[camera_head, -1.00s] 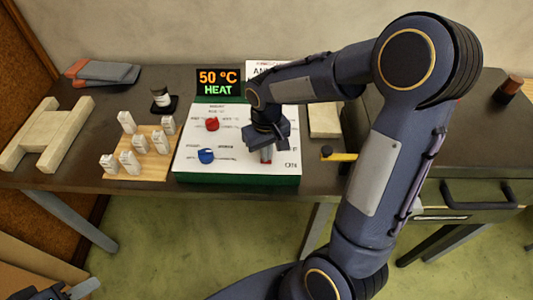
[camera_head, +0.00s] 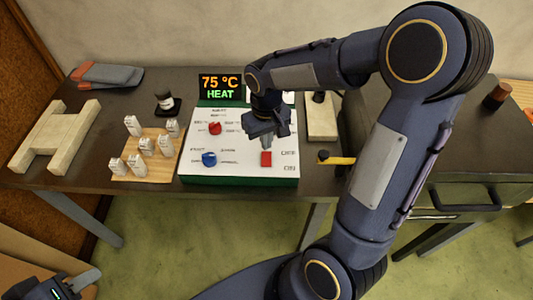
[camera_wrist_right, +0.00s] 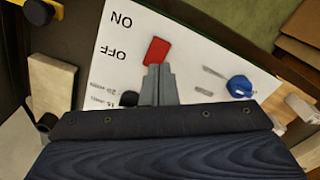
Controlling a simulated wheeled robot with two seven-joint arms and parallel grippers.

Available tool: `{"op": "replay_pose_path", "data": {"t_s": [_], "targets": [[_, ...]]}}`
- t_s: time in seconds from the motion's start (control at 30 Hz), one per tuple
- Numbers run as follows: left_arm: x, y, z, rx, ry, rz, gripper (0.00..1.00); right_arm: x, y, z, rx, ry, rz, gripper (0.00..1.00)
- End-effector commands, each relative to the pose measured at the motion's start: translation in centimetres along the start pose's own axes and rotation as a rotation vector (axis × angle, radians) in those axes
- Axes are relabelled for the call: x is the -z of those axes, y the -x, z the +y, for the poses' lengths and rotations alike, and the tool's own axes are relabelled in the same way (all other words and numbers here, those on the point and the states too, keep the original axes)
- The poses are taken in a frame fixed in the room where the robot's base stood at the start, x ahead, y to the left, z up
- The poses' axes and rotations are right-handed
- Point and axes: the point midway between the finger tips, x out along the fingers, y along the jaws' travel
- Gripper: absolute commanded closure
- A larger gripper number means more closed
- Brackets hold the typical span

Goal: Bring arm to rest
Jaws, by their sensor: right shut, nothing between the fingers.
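My right gripper (camera_head: 267,143) is shut and empty above the right part of the white control panel (camera_head: 232,170). A red switch (camera_head: 266,159) lies just beyond its fingertips. In the right wrist view the shut fingers (camera_wrist_right: 158,70) point at the red switch (camera_wrist_right: 156,51), beside the ON and OFF print; whether they touch it is unclear. The panel also has a red knob (camera_head: 215,128) and a blue knob (camera_head: 209,159). The display (camera_head: 219,87) reads 75 °C HEAT. My left gripper (camera_head: 84,284) is partly visible at the bottom left corner; its opening is unclear.
A wooden board (camera_head: 147,166) with several white labelled pieces stands left of the panel.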

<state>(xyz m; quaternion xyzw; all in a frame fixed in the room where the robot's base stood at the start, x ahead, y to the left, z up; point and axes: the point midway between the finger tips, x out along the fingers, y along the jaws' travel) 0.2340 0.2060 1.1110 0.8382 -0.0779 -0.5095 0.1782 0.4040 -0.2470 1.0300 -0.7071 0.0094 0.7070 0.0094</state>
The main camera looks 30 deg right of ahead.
Motion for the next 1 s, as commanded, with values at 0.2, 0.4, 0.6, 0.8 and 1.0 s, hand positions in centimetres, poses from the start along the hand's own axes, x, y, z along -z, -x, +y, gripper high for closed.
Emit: {"op": "replay_pose_path", "data": {"t_s": [0.2, 0.4, 0.6, 0.8, 1.0], "targets": [[0.0, -0.1, 0.0, 0.0, 0.0, 0.0, 0.64, 0.0, -0.1, 0.0, 0.0, 0.0, 0.0, 1.0], [0.0, -0.1, 0.0, 0.0, 0.0, 0.0, 0.64, 0.0, -0.1, 0.0, 0.0, 0.0, 0.0, 1.0], [0.0, 0.0, 0.0, 0.0, 0.0, 0.0, 0.64, -1.3, 1.4, 0.1, 0.033, -0.015, 0.033, 1.0], [0.0, -0.1, 0.0, 0.0, 0.0, 0.0, 0.64, -7.0, 5.7, -0.2, 0.163, -0.064, 0.167, 1.0], [0.0, -0.1, 0.0, 0.0, 0.0, 0.0, 0.64, -13.1, 7.9, -1.8, 0.29, -0.101, 0.331, 1.0]]}}
